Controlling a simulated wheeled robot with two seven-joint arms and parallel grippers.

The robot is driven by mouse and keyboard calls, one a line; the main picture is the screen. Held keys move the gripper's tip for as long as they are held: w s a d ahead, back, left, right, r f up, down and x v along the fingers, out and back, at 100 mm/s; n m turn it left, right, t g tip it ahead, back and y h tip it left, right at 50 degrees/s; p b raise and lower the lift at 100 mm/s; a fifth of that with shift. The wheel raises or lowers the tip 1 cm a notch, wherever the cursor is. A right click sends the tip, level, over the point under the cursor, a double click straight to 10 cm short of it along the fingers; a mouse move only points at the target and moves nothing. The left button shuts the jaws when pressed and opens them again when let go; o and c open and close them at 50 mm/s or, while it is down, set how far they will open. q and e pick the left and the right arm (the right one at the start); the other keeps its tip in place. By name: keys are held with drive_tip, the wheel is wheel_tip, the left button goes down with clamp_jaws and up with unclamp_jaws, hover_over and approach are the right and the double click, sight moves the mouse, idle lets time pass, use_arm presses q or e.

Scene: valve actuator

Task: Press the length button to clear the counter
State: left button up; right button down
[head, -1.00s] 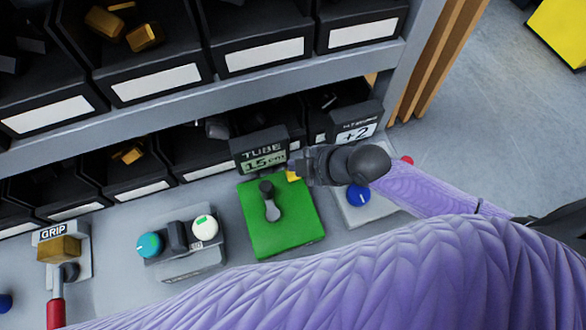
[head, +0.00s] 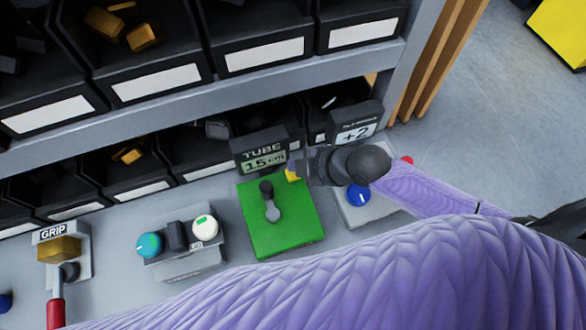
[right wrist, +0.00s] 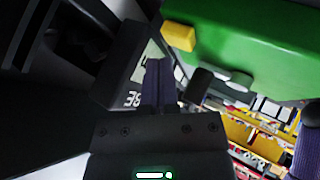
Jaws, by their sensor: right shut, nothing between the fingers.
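A green box (head: 285,232) carries a grey lever (head: 272,208) and a small yellow button (head: 291,175) at its top right corner. Behind it a dark display (head: 262,158) reads "TUBE 15 cm". My right gripper (head: 296,168) is shut and empty, its tips right by the yellow button. In the right wrist view the shut fingers (right wrist: 158,78) lie in front of the display, with the yellow button (right wrist: 178,37) up and to the right, apart in the picture. Contact cannot be told. My left gripper is not in view.
A second display (head: 356,132) reads "+2", above a box with a blue knob (head: 358,195) and a red button (head: 407,161). A box with a teal knob (head: 149,245) and a white knob (head: 205,228) stands left. The GRIP station (head: 62,250) is far left. Shelf bins hang behind.

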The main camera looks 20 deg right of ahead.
drive_tip(key=shift+f, duration=0.4)
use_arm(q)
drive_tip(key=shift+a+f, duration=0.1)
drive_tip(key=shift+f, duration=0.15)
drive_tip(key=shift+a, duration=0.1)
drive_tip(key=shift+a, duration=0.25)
